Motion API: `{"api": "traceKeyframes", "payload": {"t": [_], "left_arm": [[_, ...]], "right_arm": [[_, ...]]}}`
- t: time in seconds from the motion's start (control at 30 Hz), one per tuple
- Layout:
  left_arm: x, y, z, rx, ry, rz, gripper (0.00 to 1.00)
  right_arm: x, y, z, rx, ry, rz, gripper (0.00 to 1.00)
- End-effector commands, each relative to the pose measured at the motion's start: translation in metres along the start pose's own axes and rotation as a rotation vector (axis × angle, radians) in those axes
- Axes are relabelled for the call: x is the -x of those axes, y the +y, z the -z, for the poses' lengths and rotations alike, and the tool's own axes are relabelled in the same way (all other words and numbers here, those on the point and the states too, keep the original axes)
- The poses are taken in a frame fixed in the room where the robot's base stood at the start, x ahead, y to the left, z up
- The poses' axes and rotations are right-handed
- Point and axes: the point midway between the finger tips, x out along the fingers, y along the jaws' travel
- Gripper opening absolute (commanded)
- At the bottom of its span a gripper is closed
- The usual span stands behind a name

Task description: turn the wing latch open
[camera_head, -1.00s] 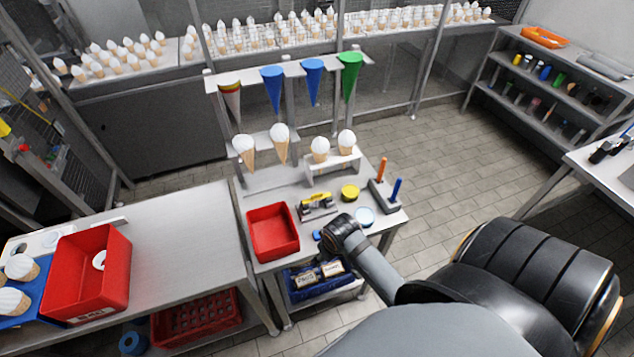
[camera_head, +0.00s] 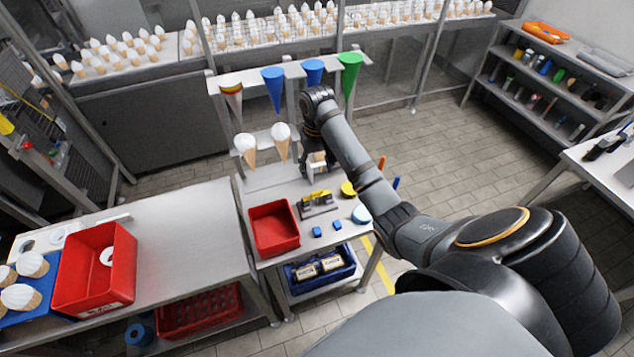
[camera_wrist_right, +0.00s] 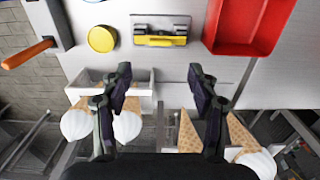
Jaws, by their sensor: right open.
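The wing latch (camera_head: 318,202) is a small grey metal fixture with a yellow bar, lying on the metal workbench behind and right of the red bin. In the right wrist view the latch (camera_wrist_right: 160,30) is at the top centre, its yellow bar running across the picture. My right gripper (camera_head: 317,165) hangs over the back of the bench, beyond the latch and apart from it. In the right wrist view its two fingers (camera_wrist_right: 159,80) are spread with nothing between them. My left gripper is not in view.
The red bin (camera_head: 273,229) and a yellow round lid (camera_head: 348,189) flank the latch. White-topped cones (camera_head: 281,135) stand in a rack close to my right gripper. A green cone (camera_head: 349,72) hangs above. Two blue blocks (camera_head: 317,232) lie at the bench front.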

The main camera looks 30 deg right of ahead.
Motion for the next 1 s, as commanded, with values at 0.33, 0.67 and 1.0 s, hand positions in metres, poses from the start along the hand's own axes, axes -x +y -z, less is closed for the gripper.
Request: {"api": "traceKeyframes", "payload": {"t": [0.33,0.67,1.0], "left_arm": [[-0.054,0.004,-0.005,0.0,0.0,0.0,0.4],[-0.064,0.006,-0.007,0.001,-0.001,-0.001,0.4],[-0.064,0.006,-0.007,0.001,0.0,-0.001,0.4]], "right_arm": [[-0.055,0.0,0.0,0.001,0.001,0.0,0.6],[-0.1,-0.001,0.0,0.002,0.0,0.0,0.6],[-0.103,0.0,0.0,0.002,0.002,0.0,0.47]]}}
